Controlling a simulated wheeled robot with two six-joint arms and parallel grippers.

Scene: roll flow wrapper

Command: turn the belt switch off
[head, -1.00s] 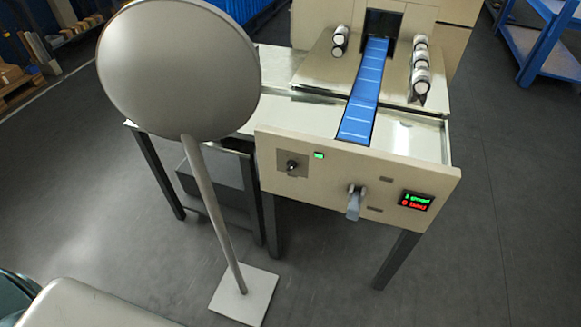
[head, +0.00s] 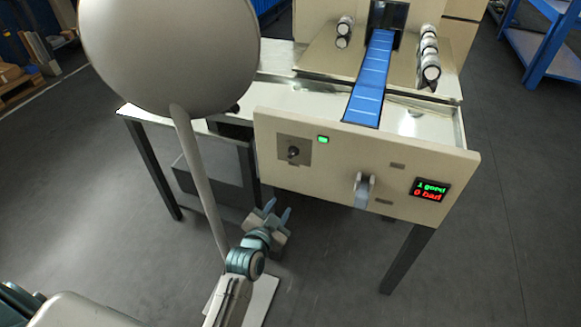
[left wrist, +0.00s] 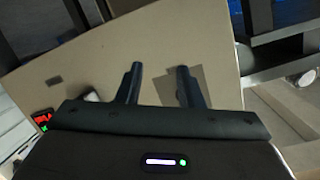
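The beige front panel (head: 330,182) carries a small dark switch knob (head: 293,152) on a grey plate, with a lit green lamp (head: 322,139) to its upper right. I cannot tell which way the knob points. My left gripper (head: 279,208) is open and empty, below the panel's lower left part and apart from the knob. In the left wrist view its two fingers (left wrist: 158,78) point at the panel. My right gripper is out of view.
A large round disc (head: 165,50) on a pole stands left, close to my left arm. A grey lever (head: 363,190) sticks out of the panel beside a display (head: 430,190) reading 1 good, 0 bad. A blue belt (head: 372,75) runs behind, with rolls (head: 429,65) at its right.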

